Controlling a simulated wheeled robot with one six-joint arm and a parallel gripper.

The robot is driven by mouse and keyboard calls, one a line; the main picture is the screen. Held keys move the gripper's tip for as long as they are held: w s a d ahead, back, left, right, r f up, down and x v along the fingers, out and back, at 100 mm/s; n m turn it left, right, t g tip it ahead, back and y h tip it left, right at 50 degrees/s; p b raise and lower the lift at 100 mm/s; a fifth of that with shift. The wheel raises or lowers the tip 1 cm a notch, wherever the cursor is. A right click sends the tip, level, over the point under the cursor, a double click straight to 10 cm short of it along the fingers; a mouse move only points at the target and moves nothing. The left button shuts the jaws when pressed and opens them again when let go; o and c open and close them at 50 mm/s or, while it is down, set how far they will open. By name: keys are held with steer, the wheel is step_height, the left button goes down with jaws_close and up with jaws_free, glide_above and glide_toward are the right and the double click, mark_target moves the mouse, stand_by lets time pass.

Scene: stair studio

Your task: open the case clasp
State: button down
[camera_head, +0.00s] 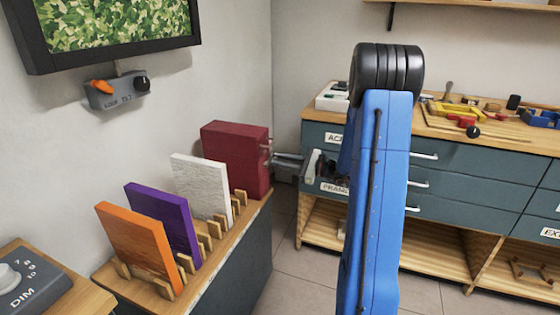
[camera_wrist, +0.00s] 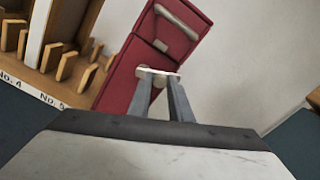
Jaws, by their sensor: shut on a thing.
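The dark red case (camera_head: 235,158) stands upright at the far end of the wooden rack on the low cabinet. In the wrist view the red case (camera_wrist: 128,70) shows its narrow side, with a pale handle (camera_wrist: 177,22) and a light metal clasp (camera_wrist: 158,71) below it. My gripper (camera_wrist: 163,78) has its two fingers close together at the clasp and is shut on it. In the head view my gripper (camera_head: 278,158) reaches the case's right side from the right. My blue arm hides part of the space behind it, and the fingertips are small there.
Orange (camera_head: 145,248), purple (camera_head: 163,222) and white (camera_head: 202,186) panels stand in the wooden rack (camera_head: 222,226) left of the case. A drawer workbench (camera_head: 470,195) with tools on top stands at the right. Floor (camera_head: 290,270) is clear between rack and bench.

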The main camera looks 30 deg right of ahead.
steer(key=shift+d+f+m, duration=0.1)
steer(key=shift+f+m, duration=0.2)
steer(key=shift+m, duration=0.8)
steer(key=c, duration=1.6)
jaws_free()
steer(key=v, duration=1.7)
steer(key=shift+s+d+f, duration=0.1)
steer(key=shift+s+d, duration=0.05)
steer(key=shift+d, duration=0.05)
